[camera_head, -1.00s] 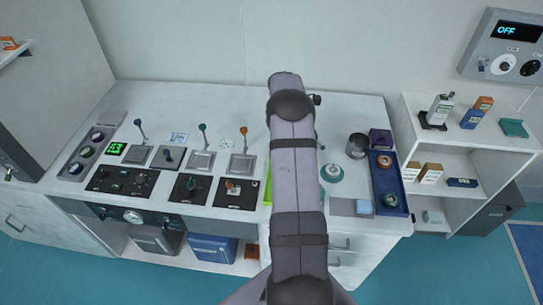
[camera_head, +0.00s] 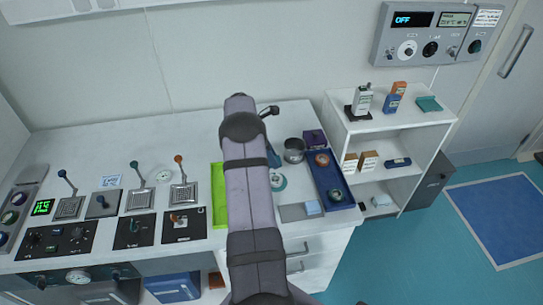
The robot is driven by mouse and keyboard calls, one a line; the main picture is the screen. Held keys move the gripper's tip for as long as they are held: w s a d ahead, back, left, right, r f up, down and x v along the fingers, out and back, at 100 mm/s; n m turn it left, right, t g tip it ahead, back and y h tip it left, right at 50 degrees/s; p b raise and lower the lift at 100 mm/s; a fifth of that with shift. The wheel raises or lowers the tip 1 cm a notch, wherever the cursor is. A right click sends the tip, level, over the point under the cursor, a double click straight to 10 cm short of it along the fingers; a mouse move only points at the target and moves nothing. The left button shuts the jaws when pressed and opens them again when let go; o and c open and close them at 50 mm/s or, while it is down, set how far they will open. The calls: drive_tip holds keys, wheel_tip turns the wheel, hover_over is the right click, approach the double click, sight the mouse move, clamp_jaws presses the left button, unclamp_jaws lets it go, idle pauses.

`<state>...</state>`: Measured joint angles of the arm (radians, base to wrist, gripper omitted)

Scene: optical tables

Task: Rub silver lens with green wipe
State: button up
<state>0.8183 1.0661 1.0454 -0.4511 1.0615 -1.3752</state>
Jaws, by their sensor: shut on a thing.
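My gripper is hidden behind my own arm, which rises over the bench, so its fingers and what they hold do not show. A teal ring (camera_head: 279,183) with a pale round centre lies on the bench just right of my arm; I cannot tell if it bears the silver lens. A blue tray (camera_head: 341,204) at the bench's right end holds a copper-coloured ring (camera_head: 322,160) and a dark ring with a pale centre (camera_head: 335,195). A small teal piece (camera_head: 273,158) shows beside my arm, partly hidden. A flat teal-green cloth-like thing (camera_head: 428,104) lies on the shelf top.
A light blue block (camera_head: 313,207) sits on a grey pad (camera_head: 291,212). A bright green strip (camera_head: 218,195) lies left of my arm. Levers and panels fill the bench's left; a white shelf (camera_head: 395,144) stands right.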

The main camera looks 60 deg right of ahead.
sight(280, 182)
wheel_tip(280, 182, down, 4)
drive_tip(key=b, duration=0.2)
drive_tip(key=shift+f+b, duration=0.15)
drive_tip(key=shift+b, duration=0.2)
drive_tip(key=shift+f+b, duration=0.55)
drive_tip(key=shift+f, duration=0.3)
drive_tip(key=shift+s+a+r+p, duration=0.3)
drive_tip(key=shift+s+a+p, duration=0.15)
drive_tip(key=shift+s, duration=0.25)
drive_tip(key=shift+c, duration=0.4)
drive_tip(key=shift+s+a, duration=0.8)
drive_tip(key=shift+s, duration=0.25)
drive_tip(key=shift+w+d+b, duration=0.15)
drive_tip(key=shift+w+d, duration=0.45)
drive_tip(key=shift+w, duration=0.25)
drive_tip(key=shift+w+d+b, duration=0.15)
drive_tip(key=shift+w+d, duration=0.4)
drive_tip(key=shift+w, duration=0.25)
drive_tip(key=shift+w+d+r+p, duration=0.1)
drive_tip(key=shift+w+r+p, duration=0.05)
drive_tip(key=shift+r+p, duration=2.65)
drive_tip(key=shift+r, duration=1)
